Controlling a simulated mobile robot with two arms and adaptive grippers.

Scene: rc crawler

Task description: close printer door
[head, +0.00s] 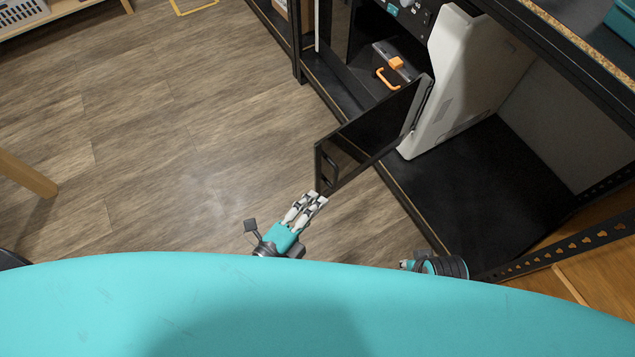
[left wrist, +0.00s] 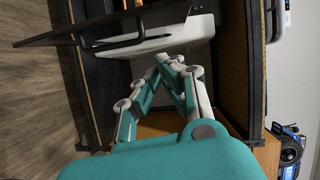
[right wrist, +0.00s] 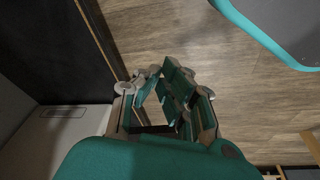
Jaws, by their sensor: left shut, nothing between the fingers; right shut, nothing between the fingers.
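The printer (head: 465,75) is a white-sided machine on the lower black shelf. Its dark door (head: 365,135) stands open, swung out past the shelf edge, with a black handle (head: 329,167) near its free edge. My left gripper (head: 318,198) is shut and empty, just below the door's free lower corner; I cannot tell whether it touches. In the left wrist view its fingertips (left wrist: 170,63) point toward the white printer body (left wrist: 150,45). My right gripper is mostly hidden behind my teal body in the head view; its shut, empty fingers (right wrist: 165,75) show in the right wrist view.
An orange latch or handle (head: 396,63) shows inside the printer. The black shelf (head: 470,190) is bare to the right of the printer. A perforated black rail (head: 570,250) runs at the right. The wooden floor (head: 170,150) is clear to the left, with a wooden leg (head: 25,175) beyond.

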